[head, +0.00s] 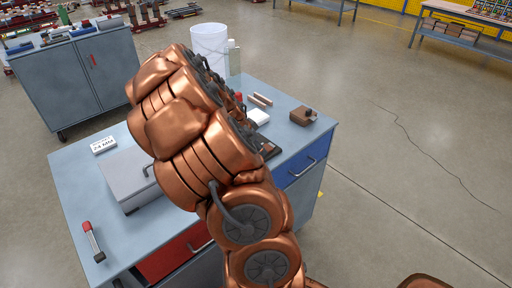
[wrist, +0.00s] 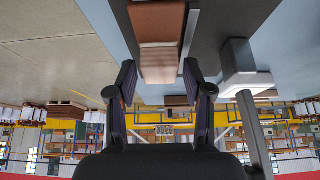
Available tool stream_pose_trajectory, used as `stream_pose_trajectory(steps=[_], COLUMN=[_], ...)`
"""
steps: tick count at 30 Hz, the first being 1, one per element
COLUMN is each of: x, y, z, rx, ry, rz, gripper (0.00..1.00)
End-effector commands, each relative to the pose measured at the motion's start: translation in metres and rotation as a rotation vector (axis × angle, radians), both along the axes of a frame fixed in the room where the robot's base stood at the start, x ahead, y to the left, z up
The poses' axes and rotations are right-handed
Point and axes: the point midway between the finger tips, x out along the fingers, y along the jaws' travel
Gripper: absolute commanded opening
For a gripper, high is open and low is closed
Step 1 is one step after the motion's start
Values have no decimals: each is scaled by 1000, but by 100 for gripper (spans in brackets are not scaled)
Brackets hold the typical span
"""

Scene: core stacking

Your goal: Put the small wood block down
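In the wrist view, which looks upside down, a small brown wood block (wrist: 159,64) shows between my fingertips. It lines up with a larger, darker brown block (wrist: 157,22), against which it appears to rest; I cannot tell the exact contact. My gripper (wrist: 159,75) has its two fingers apart on either side of the small block, with narrow gaps showing at both sides. In the head view my arm hides the gripper and the small block.
The grey workbench (head: 80,185) carries a white block (head: 258,118), a brown block with a dark knob (head: 303,117), thin wood pieces (head: 260,100), a grey box (head: 128,180) and a red-handled tool (head: 93,242). A white bucket (head: 210,45) stands behind. Open floor lies to the right.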

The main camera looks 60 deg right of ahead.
Motion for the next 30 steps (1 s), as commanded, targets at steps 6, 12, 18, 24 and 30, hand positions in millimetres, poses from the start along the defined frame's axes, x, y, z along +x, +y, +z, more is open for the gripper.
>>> stream_pose_trajectory(steps=[6, 12, 18, 24, 30], x=[0, 0, 3, 7, 12], y=[0, 0, 5, 19, 34], z=[0, 2, 13, 36, 65], rx=[0, 0, -4, -4, -6], ry=[0, 0, -4, -4, -5], rz=[0, 0, 2, 2, 3], gripper=[62, 62, 62, 62, 62])
